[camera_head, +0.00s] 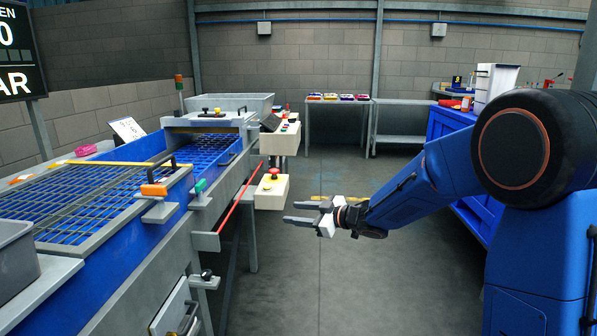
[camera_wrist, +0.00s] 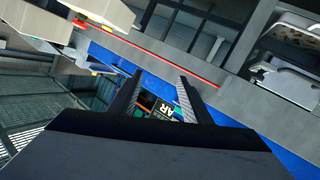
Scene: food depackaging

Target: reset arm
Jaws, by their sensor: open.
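My gripper (camera_head: 303,212) shows in the middle of the head view, at the end of my blue arm reaching in from the right. It points left toward the side of the blue and grey machine (camera_head: 150,210), over the open floor. Its two fingers are apart with nothing between them. In the wrist view the two dark fingers of my gripper (camera_wrist: 160,88) are spread, and the side of the machine lies beyond them.
A control box with a red button (camera_head: 272,190) sticks out from the machine close to the gripper's left. A red rail (camera_head: 241,197) runs along the machine's side. A blue cabinet (camera_head: 445,120) stands at the right. A table with colourful trays (camera_head: 338,99) stands at the back. The floor between (camera_head: 330,280) is clear.

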